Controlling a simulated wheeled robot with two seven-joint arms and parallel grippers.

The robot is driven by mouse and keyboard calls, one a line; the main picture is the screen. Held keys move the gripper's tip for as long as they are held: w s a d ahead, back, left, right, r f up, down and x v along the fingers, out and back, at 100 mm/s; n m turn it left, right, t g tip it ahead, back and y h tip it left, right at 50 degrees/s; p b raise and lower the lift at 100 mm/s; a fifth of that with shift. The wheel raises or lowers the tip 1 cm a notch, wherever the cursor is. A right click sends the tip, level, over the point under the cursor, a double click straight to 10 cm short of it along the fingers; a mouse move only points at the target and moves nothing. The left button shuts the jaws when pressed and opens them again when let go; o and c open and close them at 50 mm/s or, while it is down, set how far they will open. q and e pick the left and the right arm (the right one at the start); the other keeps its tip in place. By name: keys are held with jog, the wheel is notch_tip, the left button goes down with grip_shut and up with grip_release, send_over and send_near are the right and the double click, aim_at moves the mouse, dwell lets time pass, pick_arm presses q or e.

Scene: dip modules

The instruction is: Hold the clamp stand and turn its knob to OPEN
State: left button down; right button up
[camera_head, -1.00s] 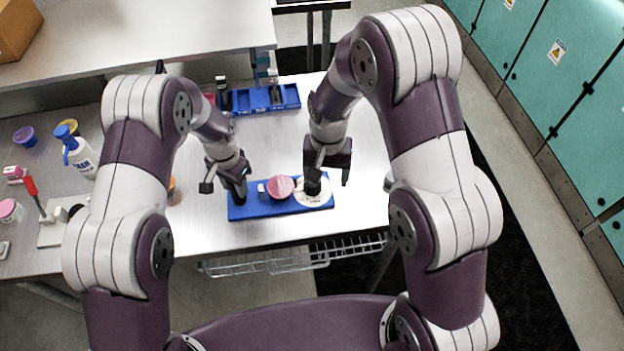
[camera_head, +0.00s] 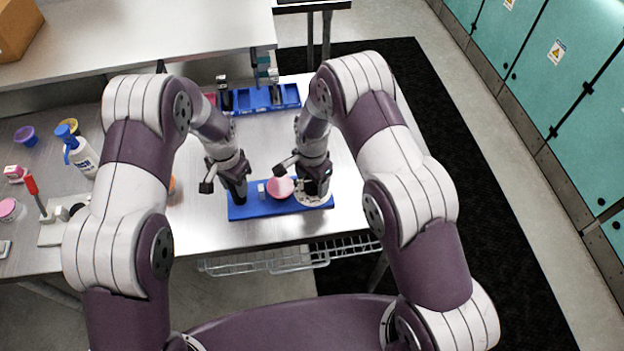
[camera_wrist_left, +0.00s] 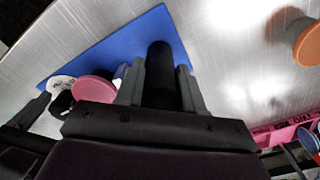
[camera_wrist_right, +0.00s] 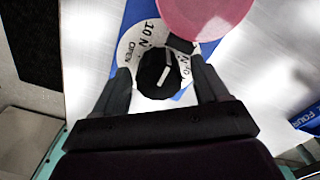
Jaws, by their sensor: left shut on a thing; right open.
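The clamp stand has a blue base plate (camera_head: 262,208) lying on the steel table. My left gripper (camera_wrist_left: 160,85) is shut on the stand's black upright post (camera_wrist_left: 160,62) at the left end of the plate. A pink disc (camera_head: 280,187) sits at the middle of the stand. The black knob (camera_wrist_right: 158,73) with a white pointer line is on a white dial (camera_wrist_right: 130,45) marked "OPEN" and "10 N" at the right end. My right gripper (camera_wrist_right: 160,88) is open, its fingers on either side of the knob. In the head view my right gripper hides the knob.
A blue tray (camera_head: 250,110) stands behind on the table. A white bottle with a blue top (camera_head: 82,155), a red-handled tool (camera_head: 33,188) and small cups are at the left. An orange round object (camera_wrist_left: 308,45) stands near the post.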

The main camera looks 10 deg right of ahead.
jog(key=shift+f, duration=0.1)
jog(key=shift+c, duration=0.4)
jog(key=c, duration=1)
jog(key=shift+n, duration=0.4)
jog(key=n, duration=0.3)
jog(key=shift+n, duration=0.4)
jog(key=n, duration=0.9)
jog(key=shift+d+n, duration=0.1)
jog(key=shift+n, duration=0.3)
pick_arm(q)
jog(key=shift+a+f, duration=0.1)
pick_arm(e)
jog(key=shift+d+n, duration=0.1)
jog(key=shift+n, duration=1.5)
jog(key=shift+d+n, duration=0.1)
jog(key=shift+n, duration=0.2)
